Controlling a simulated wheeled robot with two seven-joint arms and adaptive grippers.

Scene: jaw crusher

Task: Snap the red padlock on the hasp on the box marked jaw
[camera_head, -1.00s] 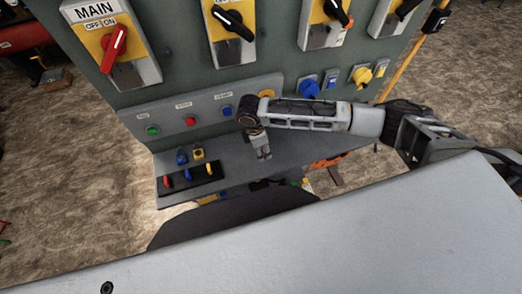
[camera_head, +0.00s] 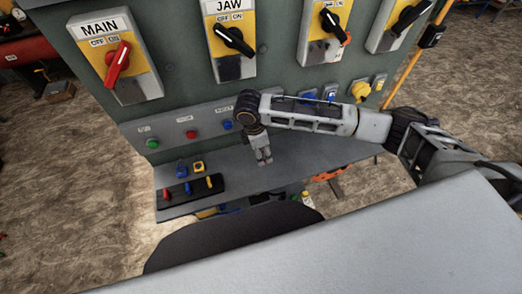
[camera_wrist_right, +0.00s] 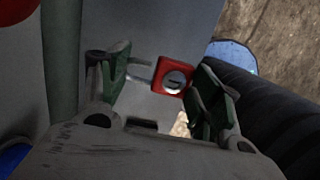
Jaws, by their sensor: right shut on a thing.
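The red padlock (camera_wrist_right: 164,74) shows between the fingers of my right gripper (camera_wrist_right: 160,88) in the wrist view, with its round keyway face toward the camera and its shackle pointing left. In the head view my right gripper (camera_head: 263,156) points down over the grey shelf, below and right of the box marked JAW (camera_head: 231,38). The padlock cannot be made out there. The JAW box is yellow and grey, with a black rotary handle. Its hasp is too small to tell apart. My left gripper is not in view.
Blue (camera_head: 181,169) and yellow (camera_head: 198,167) padlocks stand on the shelf (camera_head: 230,180), behind a black holder (camera_head: 177,196) with red, blue and yellow pieces. The MAIN box (camera_head: 116,60) with a red handle is at left. Push buttons line the sloped panel (camera_head: 170,137) below the boxes.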

